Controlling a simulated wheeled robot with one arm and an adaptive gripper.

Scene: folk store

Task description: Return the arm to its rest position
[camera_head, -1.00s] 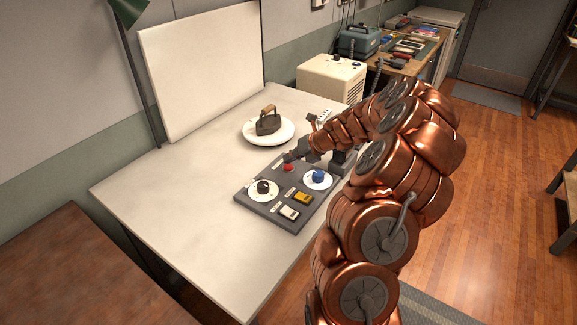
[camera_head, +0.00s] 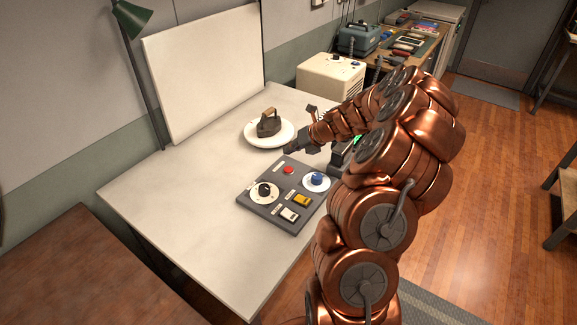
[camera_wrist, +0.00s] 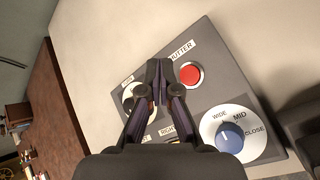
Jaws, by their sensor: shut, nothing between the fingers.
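My copper arm reaches in from the right in the head view. My gripper (camera_head: 291,150) is shut and empty, above the far edge of a grey control panel (camera_head: 258,212) and apart from it. In the wrist view my gripper (camera_wrist: 158,66) shows its fingertips together over the panel. The panel has a red button (camera_head: 289,170), a blue knob (camera_head: 317,178), a black knob on a white dial (camera_head: 264,190), and yellow (camera_head: 302,200) and white (camera_head: 289,214) switches. The wrist view also shows the red button (camera_wrist: 190,75) and the blue knob (camera_wrist: 231,137).
An old iron (camera_head: 268,124) stands on a white round plate (camera_head: 251,139) behind the panel. A white board (camera_head: 200,70) and a green lamp (camera_head: 132,17) stand at the back. A cream box (camera_head: 330,80) is behind my arm. The white table (camera_head: 170,200) is clear at left.

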